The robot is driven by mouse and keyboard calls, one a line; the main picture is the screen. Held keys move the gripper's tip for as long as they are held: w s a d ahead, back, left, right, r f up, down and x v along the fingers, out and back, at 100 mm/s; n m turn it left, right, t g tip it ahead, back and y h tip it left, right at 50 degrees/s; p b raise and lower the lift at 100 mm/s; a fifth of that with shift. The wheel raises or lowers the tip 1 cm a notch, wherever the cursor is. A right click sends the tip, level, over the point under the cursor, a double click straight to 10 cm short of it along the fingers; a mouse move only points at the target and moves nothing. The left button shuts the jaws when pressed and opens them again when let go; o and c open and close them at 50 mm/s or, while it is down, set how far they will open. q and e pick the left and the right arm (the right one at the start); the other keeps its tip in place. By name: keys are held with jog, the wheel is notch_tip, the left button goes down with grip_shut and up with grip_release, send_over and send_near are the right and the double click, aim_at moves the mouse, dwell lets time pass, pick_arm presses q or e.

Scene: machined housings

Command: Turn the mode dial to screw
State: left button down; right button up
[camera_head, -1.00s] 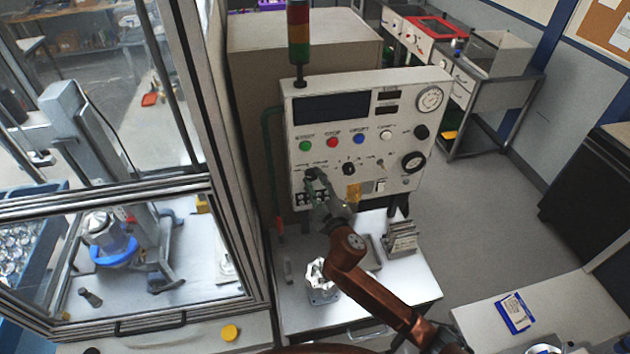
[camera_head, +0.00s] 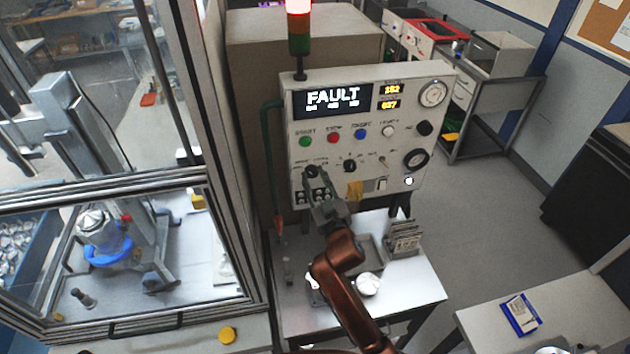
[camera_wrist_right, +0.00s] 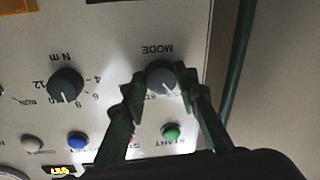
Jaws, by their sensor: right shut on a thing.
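The mode dial (camera_wrist_right: 163,73) is a grey round knob under the upside-down word MODE in the right wrist view. My right gripper (camera_wrist_right: 160,82) has its two dark green fingers on either side of the knob and is shut on it. In the head view the gripper (camera_head: 313,178) reaches the left part of the white control panel (camera_head: 440,85) and mostly covers the dial. I cannot read which setting the dial points to. My left gripper is not in view.
A second knob, marked Nm (camera_wrist_right: 66,84), and the green start button (camera_wrist_right: 171,131) are close by. A glass-walled cell frame (camera_head: 225,150) stands at the left.

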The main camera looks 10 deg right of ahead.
jog(key=shift+f+m, duration=0.1)
jog(key=shift+m, duration=1.1)
jog(key=o, duration=1.2)
jog(key=shift+c, duration=0.2)
jog(key=s+d, duration=0.1)
jog(key=s, duration=1)
jog(key=shift+s+d+f, duration=0.4)
jog(key=shift+f, duration=0.05)
